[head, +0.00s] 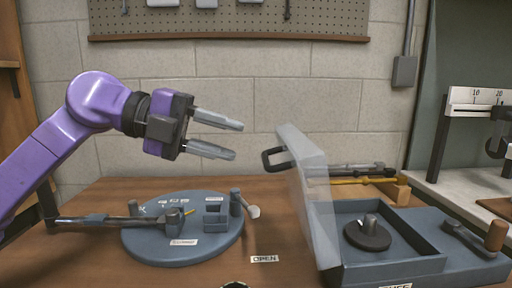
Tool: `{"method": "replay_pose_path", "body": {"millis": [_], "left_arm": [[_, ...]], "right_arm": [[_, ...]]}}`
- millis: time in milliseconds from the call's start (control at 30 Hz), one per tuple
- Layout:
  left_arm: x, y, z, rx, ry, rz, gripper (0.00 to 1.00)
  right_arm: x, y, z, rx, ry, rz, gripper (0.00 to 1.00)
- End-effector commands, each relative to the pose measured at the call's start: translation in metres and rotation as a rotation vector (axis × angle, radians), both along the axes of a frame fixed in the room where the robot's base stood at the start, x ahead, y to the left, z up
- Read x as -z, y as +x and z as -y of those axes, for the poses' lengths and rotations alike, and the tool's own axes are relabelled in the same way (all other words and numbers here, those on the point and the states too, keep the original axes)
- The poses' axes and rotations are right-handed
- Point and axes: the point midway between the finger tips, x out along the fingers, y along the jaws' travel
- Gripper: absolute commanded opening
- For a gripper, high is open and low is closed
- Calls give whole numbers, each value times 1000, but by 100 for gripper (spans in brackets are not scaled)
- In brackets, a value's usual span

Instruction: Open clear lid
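The clear lid (312,185) is a see-through panel that stands steeply tilted at the left side of the blue-grey box (340,215). Its dark loop handle (270,160) sticks out to the left, near its upper part. The inside of the box is uncovered to view, with a dark round part with a short post (368,234) in it. My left gripper (238,140) is open and empty. It is in the air to the upper left of the handle in the picture, apart from it. My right gripper is not in view.
A round blue-grey board (168,252) with small holders and dark tools lies on the wooden table at left. An "OPEN" label (265,259) lies between board and box. Dark and yellow rods (362,180) lie behind the box. A handled tool (478,238) is at its right.

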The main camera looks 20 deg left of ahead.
Motion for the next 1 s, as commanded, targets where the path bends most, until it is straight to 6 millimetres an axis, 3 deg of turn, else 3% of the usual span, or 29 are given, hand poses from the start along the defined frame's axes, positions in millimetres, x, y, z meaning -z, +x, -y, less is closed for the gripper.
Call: {"method": "replay_pose_path", "body": {"millis": [200, 467, 567, 600, 667, 767, 800, 833, 900, 1000], "left_arm": [[-8, -11, -25, 2, 2, -1, 38], [-8, -12, -27, 2, 2, -1, 38], [-9, -5, -31, -23, 2, 8, 6], [-9, 6, -36, -59, 1, 23, 0], [-8, 33, -51, -157, 4, 70, 0], [-1, 99, -102, -413, 36, 229, 0], [4, 122, -127, -517, 61, 321, 0], [8, 135, -143, -581, 85, 394, 0], [16, 153, -175, -689, 144, 577, 0], [28, 153, -195, -731, 219, 855, 0]], "right_arm": [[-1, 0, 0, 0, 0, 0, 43], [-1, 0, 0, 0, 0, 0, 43], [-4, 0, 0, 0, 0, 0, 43], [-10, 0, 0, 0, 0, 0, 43], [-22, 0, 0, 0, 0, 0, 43], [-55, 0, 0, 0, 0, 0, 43], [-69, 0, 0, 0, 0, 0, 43], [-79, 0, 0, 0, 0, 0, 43], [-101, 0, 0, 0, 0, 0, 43], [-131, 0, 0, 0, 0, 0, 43]]}}
